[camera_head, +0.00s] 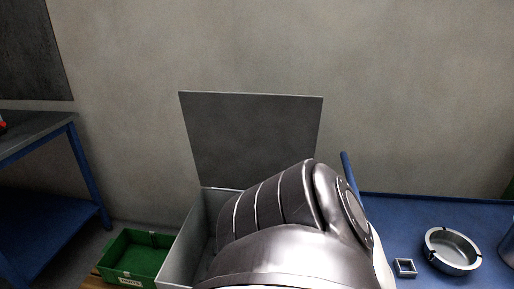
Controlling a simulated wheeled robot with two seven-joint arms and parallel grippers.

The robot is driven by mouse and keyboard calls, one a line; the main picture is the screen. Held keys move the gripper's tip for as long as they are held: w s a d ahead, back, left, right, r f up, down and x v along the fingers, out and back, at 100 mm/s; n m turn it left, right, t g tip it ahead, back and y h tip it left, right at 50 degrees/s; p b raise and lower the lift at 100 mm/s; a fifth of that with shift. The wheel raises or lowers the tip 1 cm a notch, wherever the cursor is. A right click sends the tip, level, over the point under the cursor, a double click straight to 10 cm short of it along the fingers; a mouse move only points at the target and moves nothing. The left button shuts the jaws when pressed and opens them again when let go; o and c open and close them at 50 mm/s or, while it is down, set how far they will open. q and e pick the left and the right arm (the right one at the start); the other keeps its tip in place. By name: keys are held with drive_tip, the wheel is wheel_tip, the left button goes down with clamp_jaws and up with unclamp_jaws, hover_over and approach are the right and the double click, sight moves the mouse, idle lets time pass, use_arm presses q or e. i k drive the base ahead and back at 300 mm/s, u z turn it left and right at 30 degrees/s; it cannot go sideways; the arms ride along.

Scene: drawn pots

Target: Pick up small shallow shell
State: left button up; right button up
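A round, shallow metal dish (452,250) with a raised rim and notches stands on the blue table at the lower right. A small square metal piece with an open middle (405,267) lies just left of it. I cannot tell for sure which of these is the small shallow shell. Both stand apart from my arm, whose large shiny metal and dark ribbed links fill the lower middle of the head view. These links hide part of the table and the box. Neither of my grippers is in view.
A grey box (186,247) with its lid (252,138) raised stands behind my arm. A green crate (134,256) is at the lower left, near a blue-framed bench (86,165). The blue table (418,216) is clear behind the dish. A metal object (508,247) is cut off at the right edge.

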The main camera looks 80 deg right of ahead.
sight(451, 252)
drive_tip(key=z, duration=2.45)
drive_tip(key=k, duration=0.8)
drive_tip(key=u, duration=1.3)
drive_tip(key=i, duration=0.6)
drive_tip(key=z, duration=2.9)
drive_tip(key=i, duration=0.5)
drive_tip(key=u, duration=0.25)
